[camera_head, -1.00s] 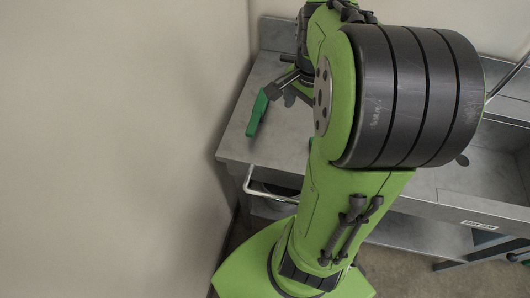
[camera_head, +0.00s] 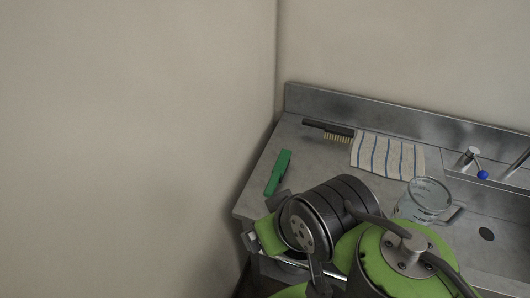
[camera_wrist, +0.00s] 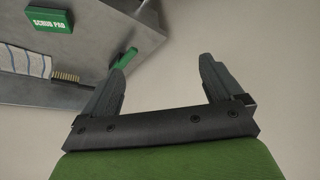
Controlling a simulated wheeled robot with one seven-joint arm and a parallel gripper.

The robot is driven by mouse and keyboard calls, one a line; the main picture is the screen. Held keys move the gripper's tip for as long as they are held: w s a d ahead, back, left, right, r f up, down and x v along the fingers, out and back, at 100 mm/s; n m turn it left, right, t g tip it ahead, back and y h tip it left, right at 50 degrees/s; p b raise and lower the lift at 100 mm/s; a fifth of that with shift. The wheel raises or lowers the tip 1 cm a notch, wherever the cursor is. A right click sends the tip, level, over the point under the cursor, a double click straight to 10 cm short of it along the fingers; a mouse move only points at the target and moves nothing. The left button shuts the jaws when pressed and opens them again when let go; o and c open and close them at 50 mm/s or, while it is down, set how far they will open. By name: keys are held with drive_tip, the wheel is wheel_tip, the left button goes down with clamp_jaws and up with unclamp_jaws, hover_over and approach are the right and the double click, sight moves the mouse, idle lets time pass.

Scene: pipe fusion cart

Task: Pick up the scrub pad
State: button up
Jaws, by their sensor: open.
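The scrub pad (camera_wrist: 49,19) is a flat green block with white "SCRUB PAD" lettering. It lies on the grey metal counter at the upper left of the wrist view. In the head view I cannot make it out; my arm covers part of the counter there. My gripper (camera_wrist: 163,66) is open and empty in the wrist view. Its fingers point past the counter's side edge, with the pad well to their left and apart from them. In the head view my arm hides most of the gripper.
A long green tool (camera_head: 278,172) lies near the counter's left edge. A wire brush (camera_head: 330,130) and a striped cloth (camera_head: 388,156) lie along the back. A clear measuring jug (camera_head: 423,199) stands beside the sink basin (camera_head: 487,234). A wall (camera_head: 130,150) stands close on the left.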

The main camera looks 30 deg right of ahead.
drive_tip(key=w+d+m+g+h+p, duration=0.1)
drive_tip(key=w+d+m+g, duration=0.2)
drive_tip(key=w+d+m, duration=0.6)
drive_tip(key=s+d+f+m+g+y+p, duration=0.1)
drive_tip(key=s+d+f+m, duration=0.25)
drive_tip(key=d+m, duration=0.5)
drive_tip(key=s+d+f+m+g+y+p, duration=0.15)
drive_tip(key=d+f+m, duration=0.35)
drive_tip(key=d, duration=0.7)
drive_tip(key=shift+m+t, duration=0.35)
drive_tip(key=a+f+b, duration=0.1)
drive_tip(key=f, duration=0.3)
drive_tip(key=f+b, duration=0.2)
drive_tip(key=f, duration=0.3)
drive_tip(key=w+a+f+b, duration=0.1)
drive_tip(key=f+b, duration=0.1)
drive_tip(key=f, duration=0.3)
drive_tip(key=shift+a, duration=0.35)
drive_tip(key=shift+f+b, duration=0.25)
drive_tip(key=shift+b, duration=0.05)
